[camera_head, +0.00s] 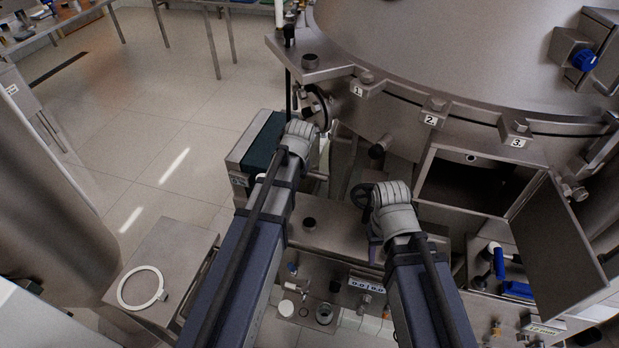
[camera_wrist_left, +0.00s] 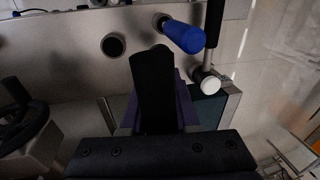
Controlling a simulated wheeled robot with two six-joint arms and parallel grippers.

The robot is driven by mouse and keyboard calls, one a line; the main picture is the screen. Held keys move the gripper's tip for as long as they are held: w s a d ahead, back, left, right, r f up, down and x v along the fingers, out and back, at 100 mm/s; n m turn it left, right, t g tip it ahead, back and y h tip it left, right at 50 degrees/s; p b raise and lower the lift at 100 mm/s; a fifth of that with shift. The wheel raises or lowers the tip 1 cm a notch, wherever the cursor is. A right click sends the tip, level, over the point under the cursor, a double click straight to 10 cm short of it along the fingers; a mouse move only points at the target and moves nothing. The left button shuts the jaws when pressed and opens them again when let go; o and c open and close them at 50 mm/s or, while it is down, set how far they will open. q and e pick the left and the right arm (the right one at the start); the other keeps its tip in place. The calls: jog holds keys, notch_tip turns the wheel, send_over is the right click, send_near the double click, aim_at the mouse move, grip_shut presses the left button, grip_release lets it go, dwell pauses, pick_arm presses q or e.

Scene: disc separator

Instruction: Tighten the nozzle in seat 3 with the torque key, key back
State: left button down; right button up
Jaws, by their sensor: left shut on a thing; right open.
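My left gripper (camera_wrist_left: 158,52) is shut at the blue handle of what looks like the torque key (camera_wrist_left: 185,36) in the left wrist view. The fingers overlap in that view, so the exact grip is hidden. In the head view my left wrist covers the fingers and key, close to the machine's rim near label 1. Seat 3's label (camera_head: 517,142) is on the rim at right, above the open hatch; labels 1 (camera_head: 357,91) and 2 (camera_head: 430,120) are left of it. Its nozzle cannot be made out. My right gripper (camera_head: 374,240) is open over the steel bench, largely hidden by its wrist.
An open hatch door (camera_head: 552,237) sticks out at right. A blue-handled item (camera_head: 500,264) stands beneath the hatch. A white ring (camera_head: 140,288) lies on a side table at left. A white-tipped post (camera_wrist_left: 207,81) is near the left gripper. Floor at left is clear.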

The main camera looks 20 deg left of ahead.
pick_arm(q)
jog(key=s+d+r+h+p, duration=0.1)
jog(key=d+r+h, duration=0.1)
jog(key=d, duration=0.4)
jog(key=shift+d+m, duration=0.3)
pick_arm(e)
notch_tip(320, 180, up, 3)
jog(key=shift+f, duration=0.2)
pick_arm(q)
jog(key=shift+r+p, duration=0.25)
jog(key=shift+p, duration=0.15)
pick_arm(e)
jog(key=shift+r, duration=0.15)
pick_arm(q)
notch_tip(320, 180, down, 6)
jog(key=b, duration=0.5)
jog(key=shift+r+b, duration=0.1)
jog(key=shift+b, duration=0.25)
pick_arm(e)
notch_tip(320, 180, down, 6)
jog(key=shift+r, duration=0.15)
pick_arm(q)
jog(key=shift+f+b, duration=0.7)
jog(key=shift+b, duration=0.05)
pick_arm(e)
jog(key=shift+f, duration=0.7)
